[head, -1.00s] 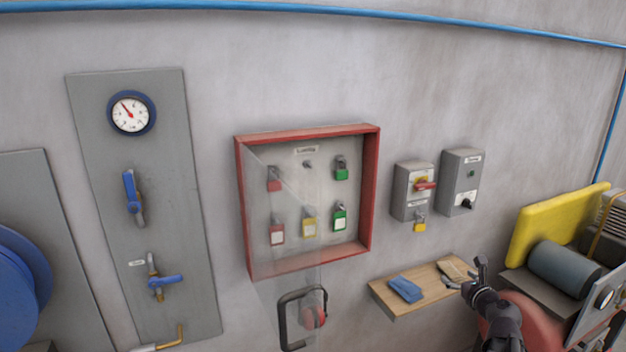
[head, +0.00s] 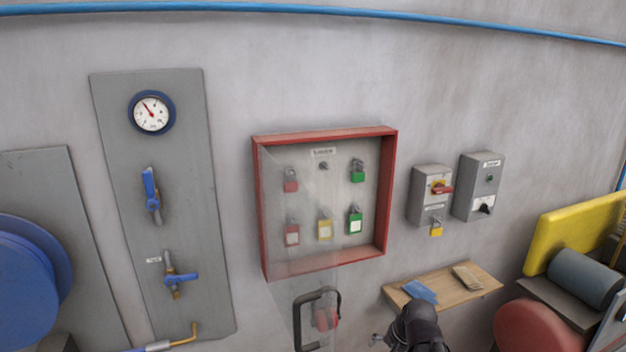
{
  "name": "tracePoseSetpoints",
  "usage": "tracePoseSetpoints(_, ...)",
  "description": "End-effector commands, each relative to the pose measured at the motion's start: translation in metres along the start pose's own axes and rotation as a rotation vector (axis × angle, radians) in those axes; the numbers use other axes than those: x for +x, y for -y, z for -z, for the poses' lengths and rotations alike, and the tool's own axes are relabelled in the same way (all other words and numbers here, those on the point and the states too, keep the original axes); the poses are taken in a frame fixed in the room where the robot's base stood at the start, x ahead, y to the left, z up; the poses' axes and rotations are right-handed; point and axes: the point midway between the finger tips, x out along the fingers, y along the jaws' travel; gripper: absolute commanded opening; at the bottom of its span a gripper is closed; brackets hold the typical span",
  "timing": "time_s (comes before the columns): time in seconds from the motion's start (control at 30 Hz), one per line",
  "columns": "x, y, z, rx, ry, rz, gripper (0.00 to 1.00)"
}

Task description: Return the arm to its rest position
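My arm shows at the bottom of the head view, as a dark link in front of the front edge of the small wooden shelf.
The wooden shelf (head: 462,288) carries a blue cloth-like item (head: 420,291) and a tan item (head: 467,277). Left of it hangs a red-framed lock cabinet (head: 391,195) with several padlocks and a clear door. A switch box (head: 424,210) with a yellow padlock (head: 436,229) is above. Machinery (head: 586,277) stands right.

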Motion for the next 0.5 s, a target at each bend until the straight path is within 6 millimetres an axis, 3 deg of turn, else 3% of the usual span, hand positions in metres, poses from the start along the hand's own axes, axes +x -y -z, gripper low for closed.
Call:
tracePoseSetpoints(0.2,0.005,-0.009,-0.038,-0.376,0.104,-0.217,0.98)
tracePoseSetpoints(0.5,0.003,-0.016,-0.052,-0.553,0.171,-0.323,0.98)
